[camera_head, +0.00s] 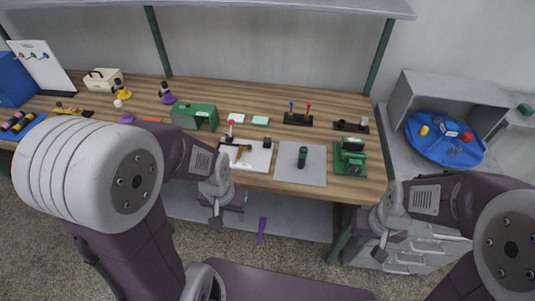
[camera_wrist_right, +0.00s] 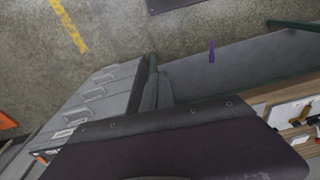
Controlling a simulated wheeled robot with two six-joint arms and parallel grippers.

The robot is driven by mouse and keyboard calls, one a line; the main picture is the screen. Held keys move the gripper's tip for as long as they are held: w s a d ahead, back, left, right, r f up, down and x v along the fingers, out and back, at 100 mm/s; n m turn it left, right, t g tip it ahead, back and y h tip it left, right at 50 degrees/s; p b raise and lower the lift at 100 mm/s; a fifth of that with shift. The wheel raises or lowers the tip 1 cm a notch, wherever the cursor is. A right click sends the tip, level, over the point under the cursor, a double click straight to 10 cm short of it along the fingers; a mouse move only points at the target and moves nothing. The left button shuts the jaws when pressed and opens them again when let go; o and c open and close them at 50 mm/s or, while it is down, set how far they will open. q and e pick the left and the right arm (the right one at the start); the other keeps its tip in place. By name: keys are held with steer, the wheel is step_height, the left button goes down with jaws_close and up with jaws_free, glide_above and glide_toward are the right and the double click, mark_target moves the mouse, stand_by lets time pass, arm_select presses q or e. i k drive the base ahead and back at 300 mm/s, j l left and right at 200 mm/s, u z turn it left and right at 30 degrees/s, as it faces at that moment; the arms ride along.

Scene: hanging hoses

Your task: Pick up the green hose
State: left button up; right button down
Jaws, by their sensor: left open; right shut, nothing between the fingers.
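I see no hanging hose that I can make out for certain. A small dark green upright cylinder (camera_head: 302,157) stands on a grey mat (camera_head: 288,176) on the workbench; I cannot tell whether it is the green hose. My left gripper (camera_head: 216,217) is open and points down in front of the bench's front edge, to the left of the cylinder and apart from it. My right gripper (camera_head: 380,254) is shut and empty, low in front of the drawers at the right. The right wrist view shows no fingertips and no green hose.
A green box (camera_head: 194,116) and a green machine (camera_head: 350,157) stand on the wooden workbench (camera_head: 335,187). A white board (camera_head: 245,156) holds small parts. A blue round tray (camera_head: 443,152) is at the right. A purple object (camera_head: 262,230) lies low below the bench, also visible in the right wrist view (camera_wrist_right: 212,52).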

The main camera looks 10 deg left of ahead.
mark_target(302, 158)
steer(key=j+z, duration=0.55)
steer(key=z, duration=0.15)
steer(key=j+z, duration=0.35)
steer(key=l, duration=0.1)
